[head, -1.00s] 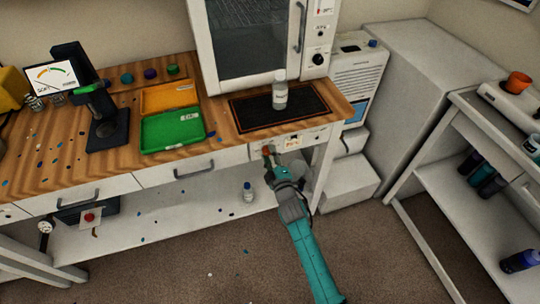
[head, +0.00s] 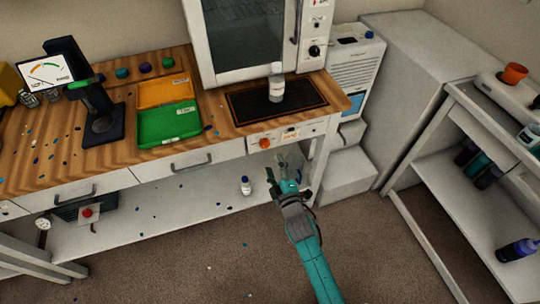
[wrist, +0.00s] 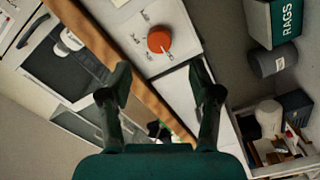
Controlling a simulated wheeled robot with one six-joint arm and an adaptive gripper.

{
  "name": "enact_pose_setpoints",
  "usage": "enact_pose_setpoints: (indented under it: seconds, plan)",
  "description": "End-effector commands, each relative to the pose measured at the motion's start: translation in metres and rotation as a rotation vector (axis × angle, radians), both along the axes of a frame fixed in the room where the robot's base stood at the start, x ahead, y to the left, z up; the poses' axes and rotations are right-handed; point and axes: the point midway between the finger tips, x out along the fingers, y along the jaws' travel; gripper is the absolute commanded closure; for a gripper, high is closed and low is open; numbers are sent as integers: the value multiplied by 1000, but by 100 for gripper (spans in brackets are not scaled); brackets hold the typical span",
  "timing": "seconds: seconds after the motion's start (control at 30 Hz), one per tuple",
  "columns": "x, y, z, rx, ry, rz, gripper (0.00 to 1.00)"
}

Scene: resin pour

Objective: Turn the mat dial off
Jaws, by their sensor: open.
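The mat dial is an orange-red knob (head: 264,143) on the white front panel below the bench top. In the wrist view the dial (wrist: 159,39) shows a pale pointer angled down and right, with small dark marks beside it too blurred to read. The dark heating mat (head: 250,104) with an orange border lies on the bench above it, with a capped bottle (head: 277,84) upright on it. My gripper (head: 277,173) is open and empty, below and in front of the dial, apart from it. Its fingers (wrist: 160,76) are spread in the wrist view.
A white oven (head: 235,40) stands behind the mat. Orange (head: 165,90) and green (head: 169,126) trays lie to its left. A small bottle (head: 246,186) stands on the lower shelf left of my gripper. A white shelf unit (head: 420,140) is at right.

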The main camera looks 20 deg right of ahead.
Motion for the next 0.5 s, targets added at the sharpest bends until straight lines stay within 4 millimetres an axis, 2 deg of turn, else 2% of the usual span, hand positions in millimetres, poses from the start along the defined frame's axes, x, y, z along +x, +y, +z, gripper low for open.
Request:
enact_pose_setpoints:
  seconds: [0.03, 0.2, 0.5]
  plan:
    - [-9, 0, -1, 0, 2, 0, 37]
    - [-30, 0, -1, 0, 1, 2, 37]
    - [-42, 0, 0, 0, 1, 3, 37]
